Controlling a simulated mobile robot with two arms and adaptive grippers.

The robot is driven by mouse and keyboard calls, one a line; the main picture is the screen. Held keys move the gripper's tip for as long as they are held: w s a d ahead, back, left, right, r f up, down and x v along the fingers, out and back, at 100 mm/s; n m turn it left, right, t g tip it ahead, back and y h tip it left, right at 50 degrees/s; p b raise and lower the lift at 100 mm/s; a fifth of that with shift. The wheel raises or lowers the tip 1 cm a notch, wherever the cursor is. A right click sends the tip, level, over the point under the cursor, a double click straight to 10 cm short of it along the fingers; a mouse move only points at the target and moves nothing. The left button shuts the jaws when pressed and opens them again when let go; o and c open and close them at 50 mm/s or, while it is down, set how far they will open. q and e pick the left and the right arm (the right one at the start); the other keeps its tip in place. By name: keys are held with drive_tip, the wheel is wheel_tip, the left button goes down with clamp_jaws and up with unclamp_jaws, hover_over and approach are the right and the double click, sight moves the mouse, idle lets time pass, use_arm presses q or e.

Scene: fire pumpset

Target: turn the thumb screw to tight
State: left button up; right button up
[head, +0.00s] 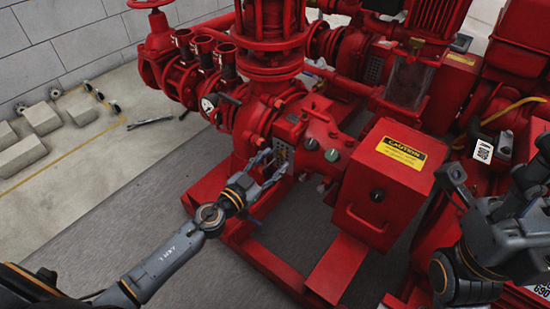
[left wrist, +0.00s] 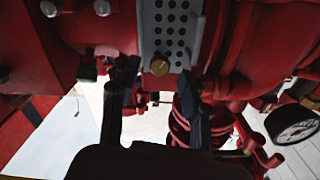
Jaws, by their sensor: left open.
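A brass-coloured thumb screw (left wrist: 159,67) sits at the lower end of a perforated grey plate (left wrist: 171,30) on the red pump in the left wrist view. The plate also shows small in the head view (head: 284,152); the screw is too small to make out there. My left gripper (head: 270,171) is in front of the pump just below the plate. In the left wrist view its two dark fingers (left wrist: 155,88) are spread, one to each side of the screw and apart from it. Nothing is held.
A red control box (head: 390,185) with a yellow caution label stands right of my left gripper. Red base rails (head: 335,265) run below. A round gauge (left wrist: 297,125) is at the right in the left wrist view. Grey floor (head: 150,205) is free at the left.

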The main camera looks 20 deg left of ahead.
use_arm(q)
drive_tip(key=shift+x, duration=0.8)
drive_tip(key=shift+c, duration=0.4)
clamp_jaws()
